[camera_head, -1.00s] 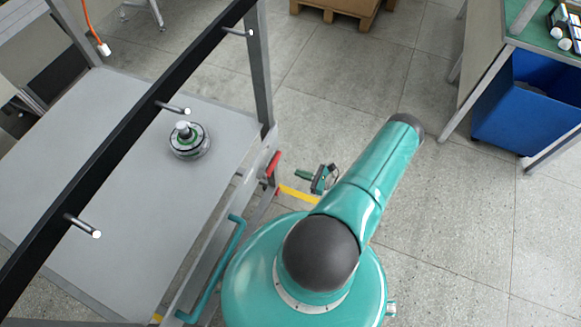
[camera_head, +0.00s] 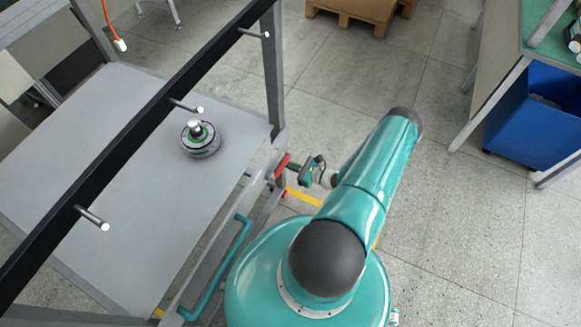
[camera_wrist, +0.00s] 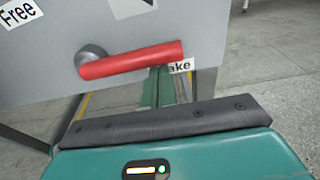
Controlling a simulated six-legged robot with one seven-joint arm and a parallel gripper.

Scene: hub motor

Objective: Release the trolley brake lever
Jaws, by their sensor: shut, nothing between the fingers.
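The red brake lever (camera_wrist: 132,60) shows in the wrist view, on a round grey pivot on the grey trolley plate. It lies nearly level, its free end pointing right beside a partly hidden label ending in "ake" (camera_wrist: 180,66). A "Free" label (camera_wrist: 18,12) is at the upper left. The lever also shows in the head view (camera_head: 282,165) at the trolley's right side. My gripper (camera_head: 299,168) is shut and empty, close to the lever's right. In the wrist view the green fingers (camera_wrist: 166,88) appear just below the lever; I cannot tell whether they touch it.
The grey trolley deck (camera_head: 110,190) carries a hub motor (camera_head: 200,140). A black bar with metal pegs (camera_head: 95,218) crosses above it. A teal handle (camera_head: 215,270) runs along the trolley's near side. A blue bin (camera_head: 535,120) stands under a bench at right. Floor between is clear.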

